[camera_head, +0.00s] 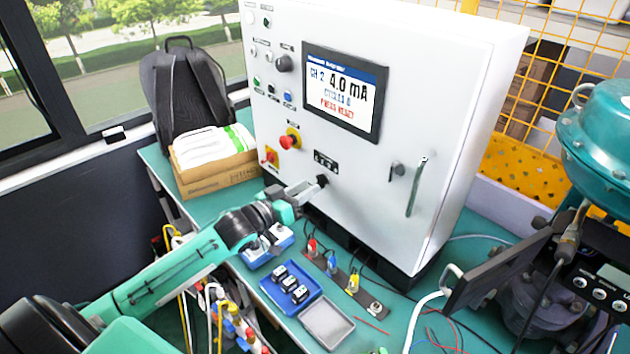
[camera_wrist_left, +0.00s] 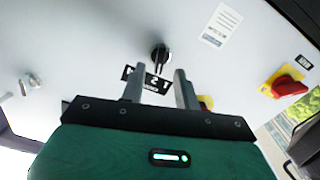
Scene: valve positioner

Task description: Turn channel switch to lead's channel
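The channel switch (camera_head: 322,181) is a small black knob low on the white cabinet door, below a black number label (camera_head: 326,161). In the left wrist view the knob (camera_wrist_left: 160,55) shows just beyond and between my fingertips. My left gripper (camera_head: 311,188) is open, its fingers pointing at the knob; I cannot tell whether they touch it. The screen (camera_head: 342,92) reads CH 2 and 4.0 mA, with a red line below. Colored lead plugs, including a red one (camera_head: 312,246), a blue one (camera_head: 331,264) and a yellow one (camera_head: 352,284), stand below the cabinet. My right gripper is not in view.
A red emergency button (camera_head: 287,142) and a red-yellow switch (camera_head: 269,156) sit left of the knob. A blue tray (camera_head: 310,278) with black blocks and a grey tray (camera_head: 326,324) lie on the green bench. A teal valve actuator (camera_head: 600,140) stands at right.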

